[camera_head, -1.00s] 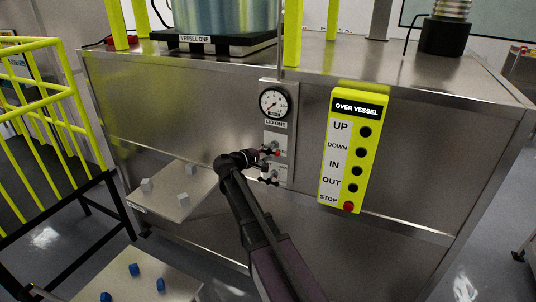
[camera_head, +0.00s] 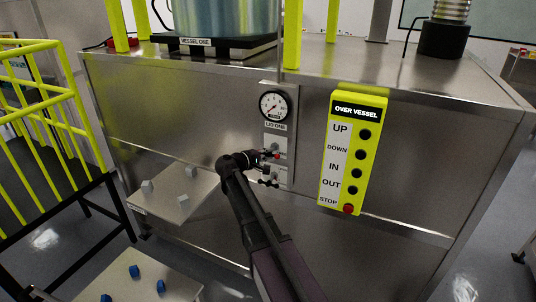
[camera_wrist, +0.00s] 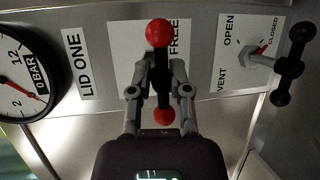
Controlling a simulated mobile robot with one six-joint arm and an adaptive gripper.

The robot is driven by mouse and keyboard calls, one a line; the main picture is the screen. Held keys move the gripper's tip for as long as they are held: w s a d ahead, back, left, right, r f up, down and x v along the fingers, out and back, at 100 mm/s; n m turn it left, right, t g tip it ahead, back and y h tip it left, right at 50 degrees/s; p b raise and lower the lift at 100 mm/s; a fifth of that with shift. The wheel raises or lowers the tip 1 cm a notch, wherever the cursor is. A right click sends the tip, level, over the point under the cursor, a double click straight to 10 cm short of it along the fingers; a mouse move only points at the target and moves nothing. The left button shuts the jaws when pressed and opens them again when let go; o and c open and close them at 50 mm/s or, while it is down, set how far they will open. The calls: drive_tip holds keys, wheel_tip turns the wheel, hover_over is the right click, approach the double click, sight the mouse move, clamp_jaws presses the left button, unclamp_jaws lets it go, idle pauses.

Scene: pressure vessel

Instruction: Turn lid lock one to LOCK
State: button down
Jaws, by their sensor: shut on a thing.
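Lid lock one is a dark bar handle with a red ball at each end (camera_wrist: 159,32). In the wrist view it runs nearly straight up and down. My gripper (camera_wrist: 160,84) is shut on the middle of this bar, with one finger on each side. The white plate behind it reads FREE on the right (camera_wrist: 180,40); the rest of its lettering is hidden by the handle and fingers.
A black-knobbed vent handle (camera_wrist: 289,67) sits close to the right in the wrist view, its red pointer near CLOSED. A pressure gauge (camera_head: 274,105) is above the lock. A yellow button panel (camera_head: 345,150) stands to the right. A steel shelf (camera_head: 165,208) juts out at lower left.

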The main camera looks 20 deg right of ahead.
drive_tip(key=shift+s+f, duration=0.15)
drive_tip(key=c, duration=0.7)
unclamp_jaws()
drive_tip(key=shift+o, duration=0.3)
drive_tip(key=shift+b, duration=0.35)
